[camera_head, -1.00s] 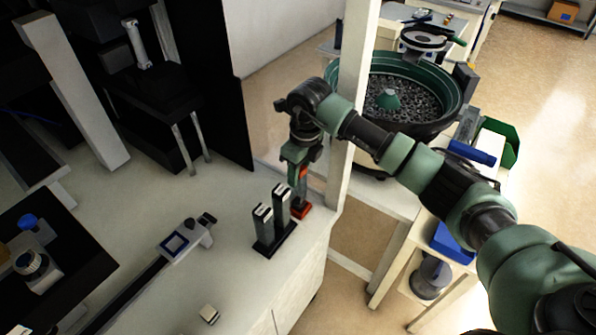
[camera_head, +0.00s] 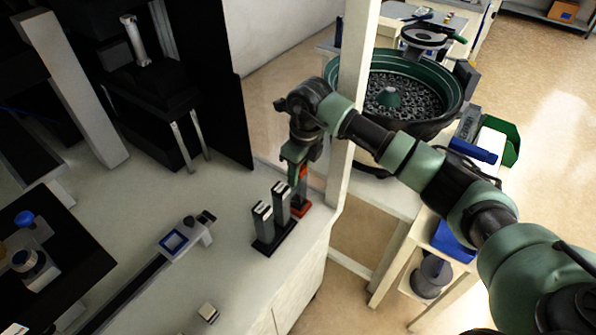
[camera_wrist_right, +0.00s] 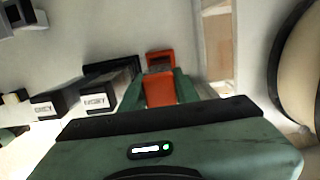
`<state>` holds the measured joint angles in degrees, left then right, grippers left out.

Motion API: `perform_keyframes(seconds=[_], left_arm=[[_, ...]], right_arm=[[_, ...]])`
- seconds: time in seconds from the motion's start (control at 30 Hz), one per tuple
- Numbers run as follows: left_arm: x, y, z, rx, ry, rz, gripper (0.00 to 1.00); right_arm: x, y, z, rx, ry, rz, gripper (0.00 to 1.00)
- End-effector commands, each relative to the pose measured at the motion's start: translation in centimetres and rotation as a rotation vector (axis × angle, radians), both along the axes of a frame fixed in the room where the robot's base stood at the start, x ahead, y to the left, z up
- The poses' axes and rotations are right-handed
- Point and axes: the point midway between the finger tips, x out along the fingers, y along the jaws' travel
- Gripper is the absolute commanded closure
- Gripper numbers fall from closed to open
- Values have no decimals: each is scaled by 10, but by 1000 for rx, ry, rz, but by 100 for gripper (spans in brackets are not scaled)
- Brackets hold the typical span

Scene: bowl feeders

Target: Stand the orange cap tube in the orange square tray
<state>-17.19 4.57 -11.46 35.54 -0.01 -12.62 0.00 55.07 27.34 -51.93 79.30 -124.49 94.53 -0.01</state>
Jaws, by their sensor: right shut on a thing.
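My right gripper (camera_head: 299,168) is at the far right edge of the pale worktop, pointing down. Its fingers are shut on the orange cap tube, whose orange cap (camera_wrist_right: 165,90) shows between them in the right wrist view. The tube's dark body (camera_head: 297,190) hangs below, roughly upright. The orange square tray (camera_head: 305,210) is directly under it, and its rim also shows in the right wrist view (camera_wrist_right: 160,55). The tube's lower end is at the tray; I cannot tell whether it touches the bottom. My left gripper is not in view.
A black holder with two dark, light-topped blocks (camera_head: 263,222) stands close beside the tray. A white post (camera_head: 351,110) rises just right of my gripper. A green bowl feeder (camera_head: 440,85) stands beyond.

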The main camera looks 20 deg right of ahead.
Motion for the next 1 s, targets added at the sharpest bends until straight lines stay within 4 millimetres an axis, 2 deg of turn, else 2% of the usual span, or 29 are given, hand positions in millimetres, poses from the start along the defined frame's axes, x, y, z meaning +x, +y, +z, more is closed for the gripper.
perform_keyframes(seconds=[0.9, 0.93, 1.0], left_arm=[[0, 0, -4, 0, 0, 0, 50], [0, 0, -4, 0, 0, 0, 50], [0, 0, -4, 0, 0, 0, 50]], right_arm=[[1, 0, -3, 1, -1, 0, 100], [0, 0, -3, 1, -1, 0, 64], [0, 0, -3, 1, -1, 0, 45]])
